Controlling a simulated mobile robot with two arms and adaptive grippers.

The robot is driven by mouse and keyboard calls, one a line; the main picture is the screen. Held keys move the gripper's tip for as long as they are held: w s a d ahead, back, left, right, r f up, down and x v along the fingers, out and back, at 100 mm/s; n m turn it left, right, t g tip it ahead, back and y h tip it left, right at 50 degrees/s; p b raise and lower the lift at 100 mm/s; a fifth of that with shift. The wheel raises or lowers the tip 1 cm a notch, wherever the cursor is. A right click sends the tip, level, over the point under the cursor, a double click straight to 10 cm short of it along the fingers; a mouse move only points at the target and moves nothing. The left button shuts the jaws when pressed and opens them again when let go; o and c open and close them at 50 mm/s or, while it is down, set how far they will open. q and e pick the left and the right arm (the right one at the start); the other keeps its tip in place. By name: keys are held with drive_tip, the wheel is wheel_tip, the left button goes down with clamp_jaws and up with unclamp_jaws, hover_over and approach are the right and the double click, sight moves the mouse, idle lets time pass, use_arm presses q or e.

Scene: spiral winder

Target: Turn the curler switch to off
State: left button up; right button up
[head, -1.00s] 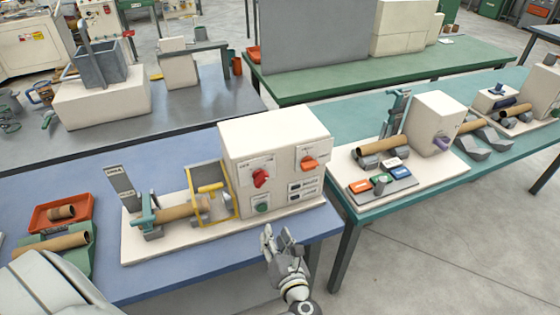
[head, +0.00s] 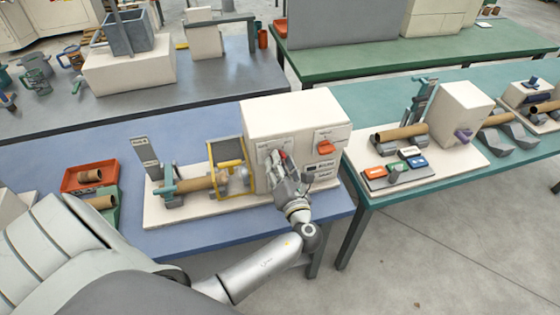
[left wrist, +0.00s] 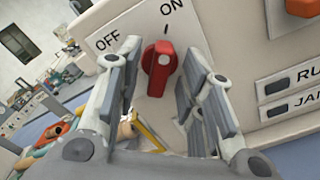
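The curler switch is a red rotary knob (left wrist: 158,68) on the front of a cream control box (head: 290,115). In the left wrist view, OFF is printed to its upper left and ON above it; the knob's upper end points up, close to a mark below ON. In the head view the knob is mostly hidden by my left gripper (head: 282,168). In the left wrist view my left gripper (left wrist: 158,85) is open, with one finger on each side of the knob; I cannot tell whether either touches it. My right gripper is not in view.
An orange switch (head: 323,147) and dark label plates (head: 322,172) are right of the knob. A yellow-framed guard (head: 228,165) and a brown tube (head: 195,184) are left of the box. A teal table (head: 372,193) stands at the right.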

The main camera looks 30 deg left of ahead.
use_arm(q)
drive_tip(key=shift+w+a, duration=0.1)
drive_tip(key=shift+a, duration=0.05)
drive_tip(key=shift+c, duration=0.2)
clamp_jaws()
drive_tip(key=shift+n, duration=0.3)
drive_tip(key=shift+f+n+b, duration=0.1)
drive_tip(key=shift+n+b, duration=3.65)
drive_tip(key=shift+n, duration=3.95)
